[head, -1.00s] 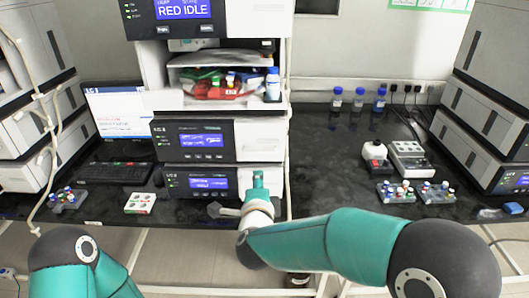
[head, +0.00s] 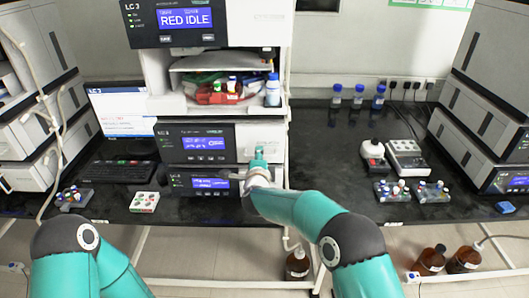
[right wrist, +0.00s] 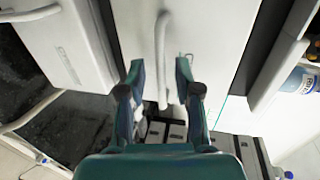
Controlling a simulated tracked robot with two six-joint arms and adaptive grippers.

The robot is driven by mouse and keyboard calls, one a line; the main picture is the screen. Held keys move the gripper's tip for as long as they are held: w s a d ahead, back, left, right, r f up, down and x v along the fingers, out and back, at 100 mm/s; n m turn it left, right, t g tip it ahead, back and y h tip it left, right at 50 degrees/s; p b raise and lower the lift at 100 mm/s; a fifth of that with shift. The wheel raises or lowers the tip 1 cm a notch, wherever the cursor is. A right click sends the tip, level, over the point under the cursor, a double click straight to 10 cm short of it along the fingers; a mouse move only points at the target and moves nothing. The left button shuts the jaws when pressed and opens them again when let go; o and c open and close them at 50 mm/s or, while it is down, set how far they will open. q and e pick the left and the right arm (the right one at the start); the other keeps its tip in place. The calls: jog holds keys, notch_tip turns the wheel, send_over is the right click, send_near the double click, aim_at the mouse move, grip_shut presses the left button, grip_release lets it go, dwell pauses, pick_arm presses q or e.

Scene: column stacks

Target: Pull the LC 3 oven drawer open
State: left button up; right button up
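The LC 3 stack stands in the centre of the head view, with a lower module whose display (head: 212,183) is lit blue. My right gripper (head: 258,158) is at the right part of this stack's lower front, and my arm hides part of that front. In the right wrist view my right gripper (right wrist: 160,72) is open, its two fingers apart on either side of a curved white handle (right wrist: 161,50) on a pale front panel (right wrist: 210,35). No closed grip on the handle shows. The drawer looks shut. My left gripper is out of view; only my left arm shows.
Above is an open shelf with a blue-capped bottle (head: 273,90). Vial racks (head: 392,190) and a vortex mixer (head: 374,155) stand on the black bench at right. A keyboard (head: 117,173) and a small tray (head: 143,202) lie at left. Brown bottles (head: 298,264) stand on the floor.

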jog(key=shift+w+f, duration=0.2)
jog(key=shift+w, duration=0.5)
grip_shut()
